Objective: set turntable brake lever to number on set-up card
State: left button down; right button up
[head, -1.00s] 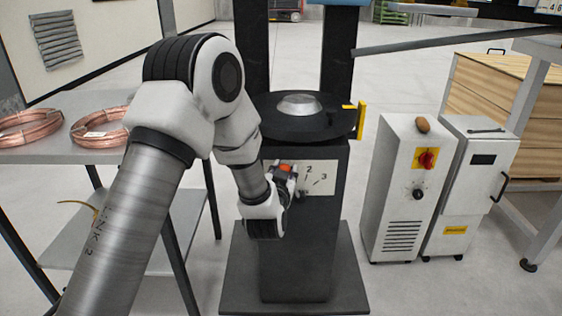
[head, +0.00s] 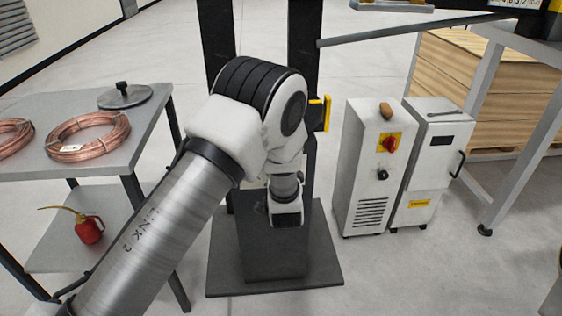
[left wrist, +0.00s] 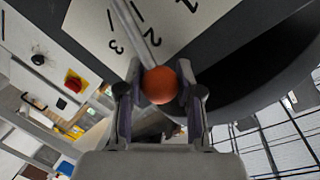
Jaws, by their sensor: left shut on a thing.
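My left gripper (left wrist: 160,98) is shut on the orange ball knob (left wrist: 160,85) of the brake lever, a finger on each side. The lever's thin grey rod (left wrist: 137,35) runs from the knob across the white number plate (left wrist: 90,22). The rod lies between the printed 2 and 3; the 1 is farther right in the wrist view. In the head view my left arm hides the gripper, the plate and most of the turntable. The dark pedestal (head: 268,262) shows below the arm. I cannot make out a set-up card surely. My right gripper is not in view.
A grey cabinet (head: 365,170) with a red switch and another cabinet (head: 425,160) stand right of the pedestal. A table (head: 100,168) with copper coils (head: 88,137) and a dark lid (head: 125,96) is at left. A printed strip (head: 520,3) is cut off at the top right.

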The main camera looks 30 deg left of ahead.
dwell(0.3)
pick_arm(q)
jog(key=c, duration=0.7)
grip_release()
jog(key=shift+c, duration=0.2)
jog(key=v, duration=0.7)
jog(key=shift+s+d, duration=0.15)
